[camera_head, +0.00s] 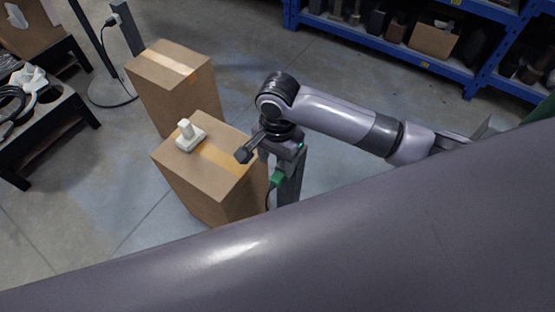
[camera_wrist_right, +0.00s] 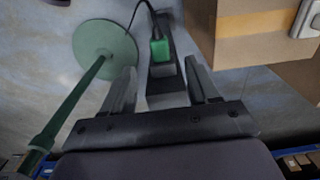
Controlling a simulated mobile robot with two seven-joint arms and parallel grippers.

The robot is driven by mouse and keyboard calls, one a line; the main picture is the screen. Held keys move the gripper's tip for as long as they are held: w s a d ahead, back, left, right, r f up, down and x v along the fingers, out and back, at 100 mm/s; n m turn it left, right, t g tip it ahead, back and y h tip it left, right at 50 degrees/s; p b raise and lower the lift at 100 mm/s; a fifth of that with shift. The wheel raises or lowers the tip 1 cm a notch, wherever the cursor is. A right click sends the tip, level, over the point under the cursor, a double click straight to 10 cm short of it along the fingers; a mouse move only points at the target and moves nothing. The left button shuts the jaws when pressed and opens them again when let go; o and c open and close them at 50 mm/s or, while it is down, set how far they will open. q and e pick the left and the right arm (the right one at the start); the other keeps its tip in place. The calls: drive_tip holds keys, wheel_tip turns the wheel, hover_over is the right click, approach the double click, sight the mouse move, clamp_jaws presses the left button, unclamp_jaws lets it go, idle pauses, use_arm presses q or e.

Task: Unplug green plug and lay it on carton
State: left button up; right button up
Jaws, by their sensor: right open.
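The green plug (camera_head: 277,178) sits at the side of a dark upright post (camera_head: 289,188), with a black cable hanging from it. In the right wrist view the green plug (camera_wrist_right: 159,48) is on the dark post (camera_wrist_right: 166,85), ahead of and between my open fingers. My right gripper (camera_head: 271,155) is open and empty, close to the top of the post; its fingers (camera_wrist_right: 159,72) stand apart on either side of the post. The near carton (camera_head: 190,182) stands left of the post, its taped top facing up. My left gripper is out of view.
A white switch-like block (camera_head: 188,138) lies on the near carton's top. Another carton (camera_head: 185,90) stands behind. A green round-based stand (camera_wrist_right: 105,52) is left of my fingers in the wrist view. Blue shelving (camera_head: 390,50) is at the back; a black table (camera_head: 45,125) is at left.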

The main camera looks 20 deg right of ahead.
sight(278, 177)
drive_tip(key=shift+w+d+f+b, duration=0.1)
drive_tip(key=shift+f+b, duration=0.75)
drive_tip(key=shift+f, duration=2.7)
clamp_jaws()
